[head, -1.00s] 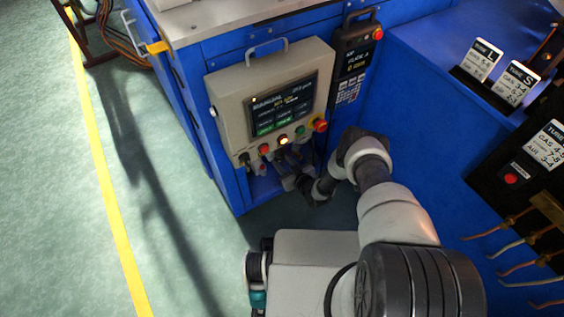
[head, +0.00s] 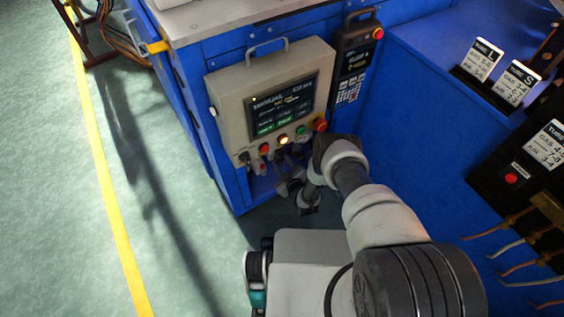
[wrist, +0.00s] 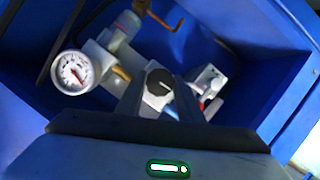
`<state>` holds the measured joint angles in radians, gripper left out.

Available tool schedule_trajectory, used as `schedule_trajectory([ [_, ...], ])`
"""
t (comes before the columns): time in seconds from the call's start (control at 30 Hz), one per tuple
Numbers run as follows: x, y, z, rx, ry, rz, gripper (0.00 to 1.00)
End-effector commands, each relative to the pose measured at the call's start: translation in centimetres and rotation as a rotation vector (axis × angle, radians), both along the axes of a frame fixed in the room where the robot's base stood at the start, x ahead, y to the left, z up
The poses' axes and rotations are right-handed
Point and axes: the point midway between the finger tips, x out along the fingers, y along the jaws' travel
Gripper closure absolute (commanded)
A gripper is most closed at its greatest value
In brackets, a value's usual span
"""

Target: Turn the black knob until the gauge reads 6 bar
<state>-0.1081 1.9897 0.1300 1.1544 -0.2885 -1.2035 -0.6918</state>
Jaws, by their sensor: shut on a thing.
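In the wrist view, the black knob (wrist: 159,82) with a pale mark line on top sits on a grey metal fitting. My gripper (wrist: 161,92) is shut on it, with a finger on either side. The gauge (wrist: 72,73), a round white dial with a red needle, is to the left of the knob. Its needle slants, but its numbers are too small and blurred to read. In the head view my gripper is below the grey control panel (head: 228,117), and the knob and gauge cannot be made out there.
Blue cabinet walls (wrist: 250,75) close in around the fittings. A bent brass-coloured pipe (wrist: 165,18) and a grey block with red (wrist: 208,85) are near the knob. Panel buttons (head: 283,141) are just above my wrist. A handheld pendant (head: 352,60) hangs at right.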

Motion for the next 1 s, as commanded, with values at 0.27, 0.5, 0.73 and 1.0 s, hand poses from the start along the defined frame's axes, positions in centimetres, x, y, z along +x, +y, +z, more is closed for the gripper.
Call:
schedule_trajectory([
  [0.27,0.0,0.19,-0.03,-0.144,-0.1,0.003,0.89],
  [0.5,0.03,0.2,-0.03,-0.208,-0.143,0.002,0.89],
  [0.73,0.07,0.13,-0.02,-0.225,-0.155,0.0,0.89],
  [1.0,0.09,0.14,0.0,-0.225,-0.155,0.0,0.89],
])
